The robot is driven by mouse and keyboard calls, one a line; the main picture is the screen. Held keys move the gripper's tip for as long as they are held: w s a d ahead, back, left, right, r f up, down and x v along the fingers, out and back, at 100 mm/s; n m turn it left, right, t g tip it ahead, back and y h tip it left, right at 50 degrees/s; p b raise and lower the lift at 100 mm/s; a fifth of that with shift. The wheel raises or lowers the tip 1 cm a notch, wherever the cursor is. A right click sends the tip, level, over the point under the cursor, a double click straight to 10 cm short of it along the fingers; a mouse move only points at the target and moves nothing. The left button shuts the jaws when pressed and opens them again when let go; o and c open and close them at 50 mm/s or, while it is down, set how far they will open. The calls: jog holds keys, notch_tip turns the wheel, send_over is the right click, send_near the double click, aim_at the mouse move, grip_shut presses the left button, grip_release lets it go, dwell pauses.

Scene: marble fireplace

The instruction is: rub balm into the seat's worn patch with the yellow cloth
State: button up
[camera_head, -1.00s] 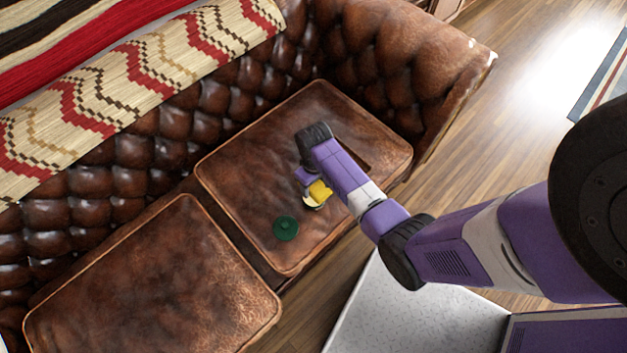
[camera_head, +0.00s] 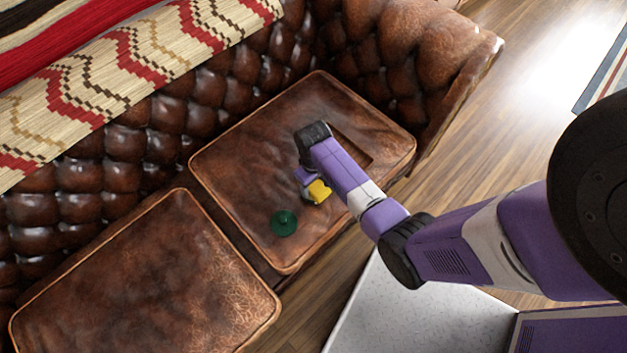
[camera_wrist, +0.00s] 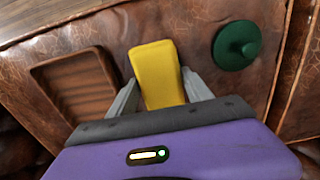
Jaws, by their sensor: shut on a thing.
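My gripper (camera_wrist: 160,82) is shut on the yellow cloth (camera_wrist: 155,62), a folded pad between its two grey fingers. In the head view the cloth (camera_head: 319,191) shows at the end of my arm, over the right seat cushion (camera_head: 240,165). I cannot tell whether it touches the leather. A green round lid with a knob (camera_head: 284,223) lies on the same cushion, beside the cloth; it also shows in the wrist view (camera_wrist: 236,45). A pale, crackled worn patch (camera_head: 245,285) is on the left cushion. No balm is clearly visible.
A shallow wooden tray (camera_wrist: 75,85) lies on the right cushion, partly behind my arm in the head view. The tufted sofa back (camera_head: 135,125) and right armrest (camera_head: 440,60) rise around the seat. A patterned blanket (camera_head: 130,65) covers the top. The left cushion is clear.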

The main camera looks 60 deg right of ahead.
aim_at(314, 183)
jog(key=shift+f, duration=0.6)
dwell(2.0)
notch_tip(314, 183, up, 7)
jog(key=p, duration=0.7)
dwell(1.0)
